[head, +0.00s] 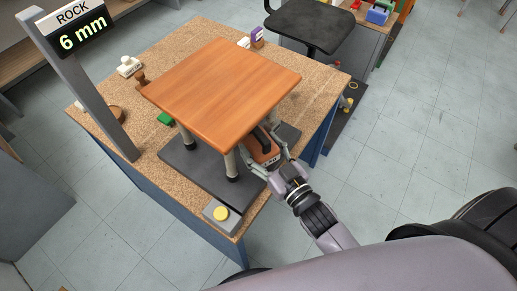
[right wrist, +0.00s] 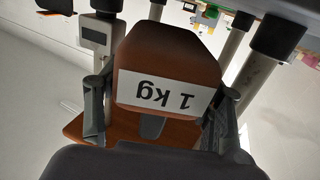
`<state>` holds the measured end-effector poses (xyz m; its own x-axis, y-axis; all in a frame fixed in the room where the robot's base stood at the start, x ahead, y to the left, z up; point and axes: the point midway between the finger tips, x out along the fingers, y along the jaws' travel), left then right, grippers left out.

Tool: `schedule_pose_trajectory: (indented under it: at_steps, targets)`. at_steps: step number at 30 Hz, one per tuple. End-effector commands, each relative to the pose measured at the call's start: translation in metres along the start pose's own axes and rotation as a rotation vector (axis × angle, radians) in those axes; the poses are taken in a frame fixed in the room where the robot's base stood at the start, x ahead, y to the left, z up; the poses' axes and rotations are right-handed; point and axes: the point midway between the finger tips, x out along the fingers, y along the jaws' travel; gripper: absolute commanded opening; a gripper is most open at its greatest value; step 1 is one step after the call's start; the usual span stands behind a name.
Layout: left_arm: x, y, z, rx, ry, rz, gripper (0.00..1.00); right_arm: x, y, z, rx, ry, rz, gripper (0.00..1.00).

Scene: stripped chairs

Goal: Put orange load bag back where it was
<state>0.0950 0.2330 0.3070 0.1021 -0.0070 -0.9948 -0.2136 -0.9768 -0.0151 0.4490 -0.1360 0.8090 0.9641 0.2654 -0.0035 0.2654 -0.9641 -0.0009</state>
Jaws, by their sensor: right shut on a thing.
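The orange-brown load bag (head: 262,150) is at the right side of a small wooden seat (head: 222,88) standing on short legs. Its dark strap or handle shows in the head view, and the seat's edge hides part of it. My right gripper (head: 268,161) is shut on the bag, with one finger on each side. In the right wrist view the bag (right wrist: 168,62) fills the space between the fingers, and its white label reads "1 kg" upside down. I cannot tell whether the bag touches the surface under it. My left gripper is not in view.
The seat stands on a dark plate (head: 186,168) on a cork-topped bench (head: 320,82). A grey box with a yellow button (head: 221,214) sits at the near corner. A post with a "ROCK 6 mm" display (head: 82,40) rises at left. A black stool (head: 310,25) stands behind.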

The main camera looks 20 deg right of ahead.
Motion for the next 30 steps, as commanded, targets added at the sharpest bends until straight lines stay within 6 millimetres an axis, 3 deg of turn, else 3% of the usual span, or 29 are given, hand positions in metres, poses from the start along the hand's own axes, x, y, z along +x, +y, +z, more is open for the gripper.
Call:
schedule_pose_trajectory:
  at_steps: [7,15,29,30]
  targets:
    - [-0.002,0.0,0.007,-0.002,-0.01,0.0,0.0,0.017,0.0,-0.006,-0.001,0.014,-0.002,0.01]
    - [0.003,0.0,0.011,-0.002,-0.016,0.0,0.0,0.015,0.0,0.028,0.001,0.009,0.0,0.01]
    - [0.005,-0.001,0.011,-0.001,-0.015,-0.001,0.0,0.015,0.0,0.034,0.0,0.011,-0.001,0.01]
    - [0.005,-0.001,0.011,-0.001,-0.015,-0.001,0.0,0.014,0.0,0.037,0.0,0.001,0.0,0.64]
